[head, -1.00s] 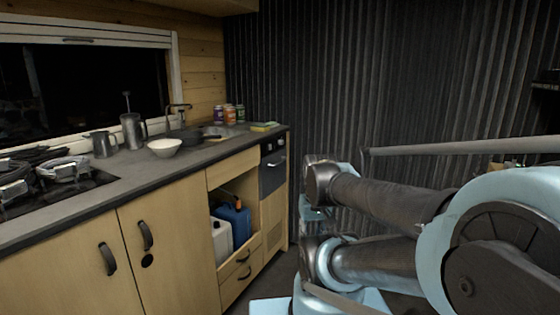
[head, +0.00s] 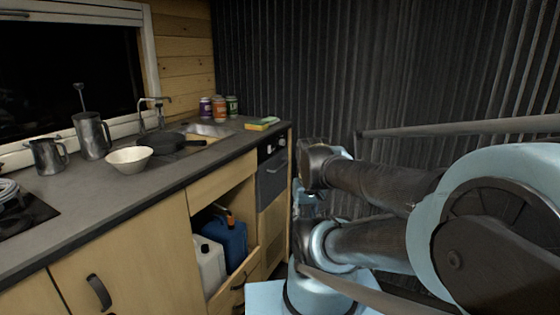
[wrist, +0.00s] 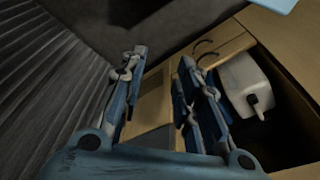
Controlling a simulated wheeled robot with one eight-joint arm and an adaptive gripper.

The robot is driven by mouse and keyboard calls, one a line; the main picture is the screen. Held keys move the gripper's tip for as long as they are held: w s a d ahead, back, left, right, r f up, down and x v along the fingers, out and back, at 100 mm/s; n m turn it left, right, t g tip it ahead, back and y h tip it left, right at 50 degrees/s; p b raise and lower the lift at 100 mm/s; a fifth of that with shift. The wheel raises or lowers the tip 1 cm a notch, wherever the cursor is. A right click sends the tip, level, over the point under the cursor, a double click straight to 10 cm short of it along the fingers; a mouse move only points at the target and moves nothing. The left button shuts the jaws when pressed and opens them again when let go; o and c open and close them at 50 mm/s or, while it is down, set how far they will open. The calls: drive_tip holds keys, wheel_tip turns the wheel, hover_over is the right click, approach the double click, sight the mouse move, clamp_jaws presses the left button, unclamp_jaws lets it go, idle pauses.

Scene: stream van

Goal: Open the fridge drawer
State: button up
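A dark grey front (head: 271,178) with a bar handle (head: 277,169) is set into the far right end of the wooden counter, and it looks shut. I cannot tell for sure whether this is the fridge drawer. Two wooden drawer fronts with black handles (head: 239,283) sit low beside it, below an open compartment. In the wrist view my gripper (wrist: 161,60) is open and empty, its two blue fingers apart. A wooden front and a grey panel (wrist: 156,139) show between and beyond the fingers. My gripper is not clear in the head view, and no contact shows.
A white canister (head: 208,263) and a blue canister (head: 228,241) stand in the open compartment. A bowl (head: 129,158), jugs, a pan and several jars stand on the worktop (head: 105,197). A dark corrugated wall (head: 330,75) stands behind my arm.

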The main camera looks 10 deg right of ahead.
drive_tip(key=shift+w, duration=0.35)
wheel_tip(320, 180, up, 18)
drive_tip(key=m+g+y, duration=0.1)
drive_tip(key=m+y, duration=0.1)
drive_tip(key=m, duration=0.5)
hover_over(281, 166)
drive_tip(key=s+d, duration=0.2)
drive_tip(key=d, duration=0.1)
drive_tip(key=x, duration=1.7)
drive_tip(key=shift+w+d+f, duration=0.1)
drive_tip(key=shift+w+d, duration=0.05)
clamp_jaws()
